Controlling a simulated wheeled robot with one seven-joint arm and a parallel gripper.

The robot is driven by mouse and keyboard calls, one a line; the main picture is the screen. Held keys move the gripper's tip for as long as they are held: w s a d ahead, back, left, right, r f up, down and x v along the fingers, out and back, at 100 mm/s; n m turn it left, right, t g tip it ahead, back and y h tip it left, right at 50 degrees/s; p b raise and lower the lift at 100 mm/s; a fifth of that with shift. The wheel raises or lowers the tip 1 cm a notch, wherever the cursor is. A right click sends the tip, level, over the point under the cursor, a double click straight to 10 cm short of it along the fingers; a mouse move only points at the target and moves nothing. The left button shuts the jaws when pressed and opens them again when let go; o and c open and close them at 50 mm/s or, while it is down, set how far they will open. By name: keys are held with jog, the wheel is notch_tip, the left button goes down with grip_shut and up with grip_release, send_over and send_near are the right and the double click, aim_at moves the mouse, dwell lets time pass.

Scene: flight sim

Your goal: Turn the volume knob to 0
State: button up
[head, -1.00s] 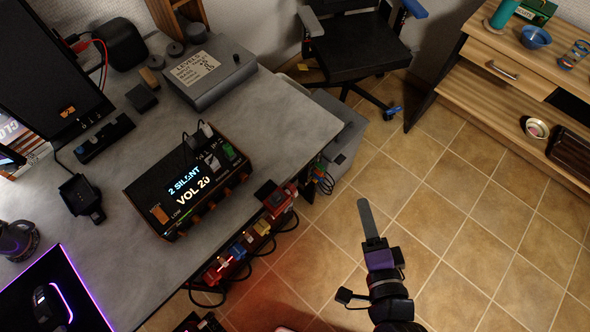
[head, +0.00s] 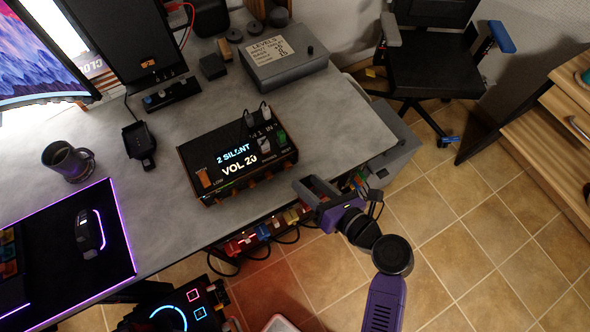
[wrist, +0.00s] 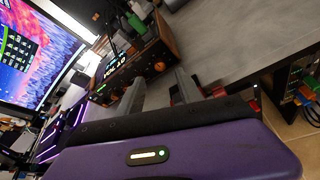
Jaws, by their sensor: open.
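The audio box (head: 237,152) stands on the grey desk, dark with wooden sides. Its display (head: 238,158) reads "2 SILENT" and "VOL 20". A row of small orange knobs runs along its front edge; which one is the volume knob I cannot tell from the head view. In the wrist view the box (wrist: 133,65) is ahead and left of centre, with an orange knob (wrist: 159,67) on its front. My gripper (head: 306,190) is open and empty, at the desk's front edge to the right of the box and apart from it. Its two fingers show in the wrist view (wrist: 160,90).
A grey box labelled "LEVELS" (head: 284,60) stands behind. A mug (head: 69,160), a mouse (head: 89,231) on a lit mat and a monitor (head: 40,50) are at left. Coloured pedals (head: 262,233) and cables hang below the desk's front edge. A chair (head: 435,60) stands at right.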

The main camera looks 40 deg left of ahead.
aim_at(289, 168)
jog(key=shift+x, duration=3.2)
grip_shut()
